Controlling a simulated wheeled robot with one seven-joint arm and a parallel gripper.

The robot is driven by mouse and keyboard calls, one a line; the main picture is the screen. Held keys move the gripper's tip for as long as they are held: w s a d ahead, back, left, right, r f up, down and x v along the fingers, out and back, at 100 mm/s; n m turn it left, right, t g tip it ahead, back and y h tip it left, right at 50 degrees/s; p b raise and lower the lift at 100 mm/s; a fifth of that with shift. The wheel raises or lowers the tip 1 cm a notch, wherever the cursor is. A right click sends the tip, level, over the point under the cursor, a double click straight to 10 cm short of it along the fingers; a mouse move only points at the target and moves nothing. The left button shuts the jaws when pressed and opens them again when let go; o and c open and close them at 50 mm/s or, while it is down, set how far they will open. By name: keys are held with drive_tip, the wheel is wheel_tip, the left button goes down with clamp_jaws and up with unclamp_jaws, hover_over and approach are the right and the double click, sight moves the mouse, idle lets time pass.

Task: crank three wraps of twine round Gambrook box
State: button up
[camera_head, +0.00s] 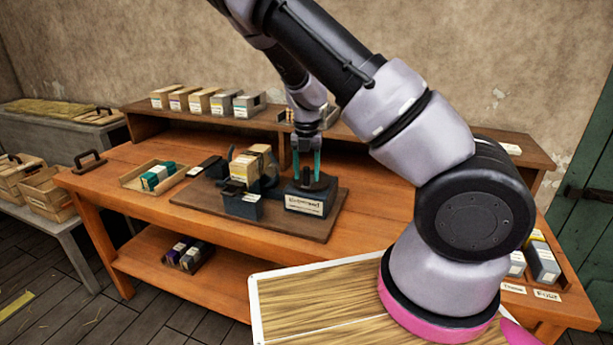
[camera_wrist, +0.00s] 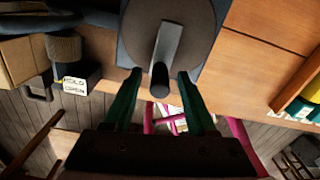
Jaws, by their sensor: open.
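In the head view my gripper (camera_head: 307,165) is open and points down over a dark crank unit (camera_head: 305,203) with a pale nameplate. In the wrist view my gripper (camera_wrist: 158,82) has its teal fingers on either side of a dark crank knob (camera_wrist: 160,76), with gaps visible. The knob stands at the end of a grey crank arm (camera_wrist: 167,45) on a dark disc (camera_wrist: 195,30). A pale box (camera_head: 246,167) stands in the dark holder left of the crank. A spool of brown twine (camera_wrist: 64,46) shows at left in the wrist view. I cannot read which box is Gambrook.
The unit stands on a dark board (camera_head: 290,232) on an orange wooden bench (camera_head: 110,185). A tray (camera_head: 142,175) with teal items lies to its left. Several small boxes (camera_head: 199,102) line the back shelf. A wooden-topped surface (camera_head: 300,300) is at the front.

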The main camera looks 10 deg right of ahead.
wheel_tip(320, 180, up, 10)
drive_tip(key=shift+f, duration=0.2)
drive_tip(key=shift+s+d+r+n+y, duration=0.2)
drive_tip(key=shift+s+d+n+y, duration=0.15)
drive_tip(key=shift+n, duration=0.25)
drive_tip(key=s+d+r+n+t, duration=0.2)
drive_tip(key=s+r+n, duration=0.8)
drive_tip(key=n, duration=0.8)
drive_tip(key=s+d+r+n+t+y, duration=0.1)
drive_tip(key=s+d+r+n+t, duration=0.2)
drive_tip(key=s+r+n, duration=0.8)
wheel_tip(320, 180, up, 3)
drive_tip(key=n+t, duration=0.2)
drive_tip(key=n, duration=0.4)
drive_tip(key=shift+s+r+n, duration=0.15)
drive_tip(key=shift+s+n, duration=0.05)
drive_tip(key=shift+n, duration=0.2)
